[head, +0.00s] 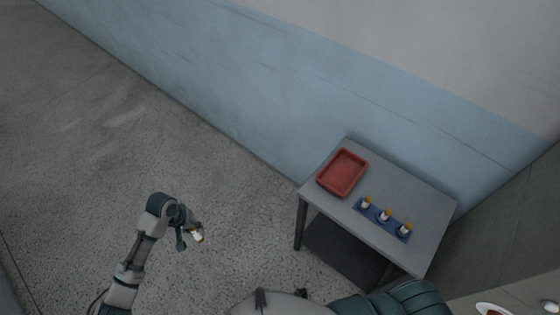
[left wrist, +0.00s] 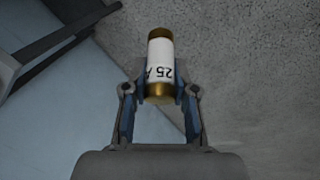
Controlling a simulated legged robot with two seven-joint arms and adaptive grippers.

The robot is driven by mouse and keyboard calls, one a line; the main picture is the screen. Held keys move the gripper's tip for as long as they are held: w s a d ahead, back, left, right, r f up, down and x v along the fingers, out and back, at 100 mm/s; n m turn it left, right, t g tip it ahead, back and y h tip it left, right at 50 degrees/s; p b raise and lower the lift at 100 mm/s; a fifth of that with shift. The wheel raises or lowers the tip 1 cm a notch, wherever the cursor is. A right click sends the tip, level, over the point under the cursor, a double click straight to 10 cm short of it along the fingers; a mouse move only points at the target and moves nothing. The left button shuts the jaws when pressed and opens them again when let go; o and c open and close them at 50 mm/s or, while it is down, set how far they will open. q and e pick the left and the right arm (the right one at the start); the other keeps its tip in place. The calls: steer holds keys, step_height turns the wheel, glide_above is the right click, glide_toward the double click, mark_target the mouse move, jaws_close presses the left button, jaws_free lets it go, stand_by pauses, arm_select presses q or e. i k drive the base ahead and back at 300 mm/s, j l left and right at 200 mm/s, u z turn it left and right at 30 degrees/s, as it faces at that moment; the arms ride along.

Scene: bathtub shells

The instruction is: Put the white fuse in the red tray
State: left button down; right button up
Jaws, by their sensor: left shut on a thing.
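My left gripper (head: 190,238) is shut on a white fuse (head: 197,237) and holds it over the open floor, left of the table. In the left wrist view the white fuse (left wrist: 160,62) has brass-coloured ends and dark print reading "25 A", and sits between the fingertips of the left gripper (left wrist: 159,92). The red tray (head: 342,173) lies on the far left part of the grey table (head: 420,198). The tray looks empty. My right gripper does not show.
A blue holder (head: 373,214) with several white, yellow-topped pieces (head: 384,215) stands on the table, right of the tray. A blue and white wall (head: 290,80) runs behind the table. The speckled floor (head: 90,130) left of the table is clear.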

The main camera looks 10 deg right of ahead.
mark_target(341, 169)
steer(key=i+j+z, duration=0.1)
steer(key=z, duration=0.3)
steer(key=i+j+z, duration=0.15)
steer(key=z, duration=0.25)
steer(key=j+z, duration=0.15)
steer(key=z, duration=0.25)
steer(key=i+j+z, duration=0.15)
steer(key=z, duration=0.25)
steer(key=j+z, duration=0.25)
steer(key=z, duration=0.15)
steer(key=i+j+z, duration=0.15)
steer(key=i+z, duration=0.15)
steer(key=i, duration=0.15)
